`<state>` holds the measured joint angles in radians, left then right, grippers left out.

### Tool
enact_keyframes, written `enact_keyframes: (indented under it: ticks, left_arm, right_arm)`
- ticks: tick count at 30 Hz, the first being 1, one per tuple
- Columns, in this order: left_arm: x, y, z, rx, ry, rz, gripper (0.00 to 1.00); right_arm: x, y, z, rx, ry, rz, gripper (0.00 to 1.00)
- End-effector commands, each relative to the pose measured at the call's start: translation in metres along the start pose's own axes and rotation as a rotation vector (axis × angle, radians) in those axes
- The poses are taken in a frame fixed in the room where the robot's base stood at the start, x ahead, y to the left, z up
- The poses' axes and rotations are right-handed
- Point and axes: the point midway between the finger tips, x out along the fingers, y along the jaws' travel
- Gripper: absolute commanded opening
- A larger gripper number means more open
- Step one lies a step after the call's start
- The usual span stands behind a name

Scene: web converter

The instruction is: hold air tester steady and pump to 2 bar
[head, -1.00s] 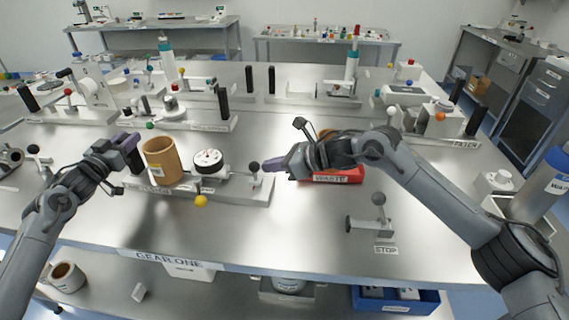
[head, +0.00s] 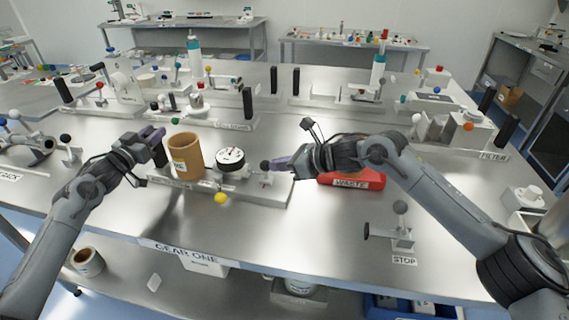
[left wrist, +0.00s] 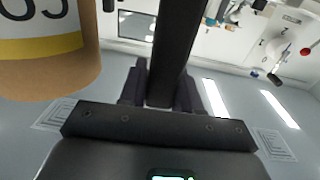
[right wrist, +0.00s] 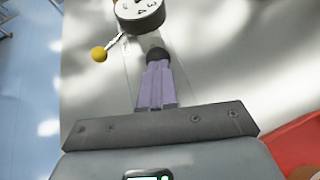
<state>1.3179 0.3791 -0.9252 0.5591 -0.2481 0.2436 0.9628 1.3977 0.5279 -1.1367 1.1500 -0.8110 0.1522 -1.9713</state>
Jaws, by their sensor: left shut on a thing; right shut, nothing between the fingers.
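The air tester is a long pale base (head: 262,190) with a cardboard core (head: 185,155), a round white gauge (head: 230,157) and a pump lever with a black knob (head: 265,166). My left gripper (head: 157,138) is shut on the tester's upright black handle (head: 162,154), which also fills the middle of the left wrist view (left wrist: 175,45). My right gripper (head: 276,164) is shut and empty, its fingertips against or very close to the right side of the knob. The right wrist view shows the knob (right wrist: 157,54) just beyond the fingertips. The gauge reading is too small to tell.
A yellow ball (head: 221,198) hangs at the tester's front edge. A STOP lever (head: 401,232) stands front right. Other fixtures line the back of the table. The front middle is clear.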

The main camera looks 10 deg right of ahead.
Motion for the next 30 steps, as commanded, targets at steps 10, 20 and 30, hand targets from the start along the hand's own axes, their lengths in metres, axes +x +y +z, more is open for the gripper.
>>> enact_keyframes:
  ticks: [10, 20, 30]
  left_arm:
    - [-0.002, -0.003, 0.014, -0.003, -0.024, -0.005, 0.00]
    - [-0.002, -0.003, 0.014, -0.003, -0.024, -0.005, 0.00]
    - [-0.002, -0.003, 0.014, -0.003, -0.024, -0.005, 0.00]
  right_arm:
    - [-0.016, -0.002, -0.005, -0.002, 0.000, -0.001, 0.00]
    - [-0.077, -0.004, -0.010, -0.003, -0.002, -0.004, 0.00]
    - [-0.127, -0.003, -0.009, -0.002, -0.001, -0.002, 0.00]
